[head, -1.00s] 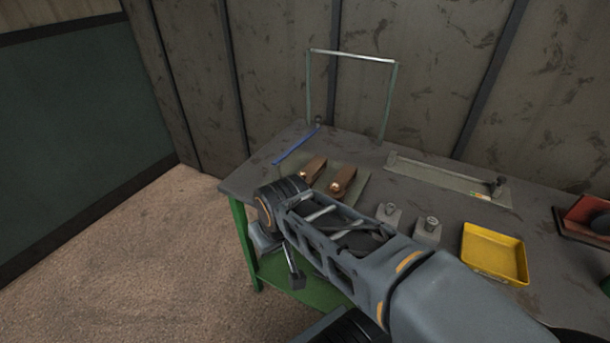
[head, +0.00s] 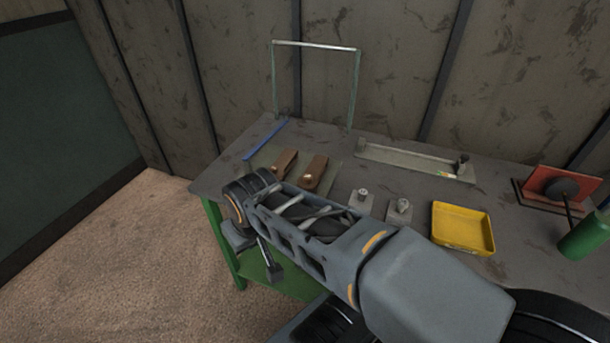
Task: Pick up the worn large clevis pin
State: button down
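Two small grey blocks stand on the bench, the left block (head: 361,201) and the right block (head: 399,212), each with a short metal pin-like piece on top. Two brown pieces, the left one (head: 284,162) and the right one (head: 314,172), lie side by side on a flat plate, each with a shiny round spot near its front end. I cannot tell which of these is or holds the worn large clevis pin. My gripper (head: 268,262) hangs low at the bench's front left edge, apart from these things. Its fingers are too small and dark to read.
A yellow tray (head: 462,246) lies right of the blocks. A red panel with a black disc (head: 562,187) and a green cylinder (head: 588,237) stand at the right. Behind are a blue strip (head: 266,138), an upright frame (head: 315,45) and a long grey fixture (head: 410,162).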

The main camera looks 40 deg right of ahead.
aim_at(307, 178)
jog(key=u, duration=1.5)
jog(key=i, duration=0.9)
jog(key=z, duration=3.2)
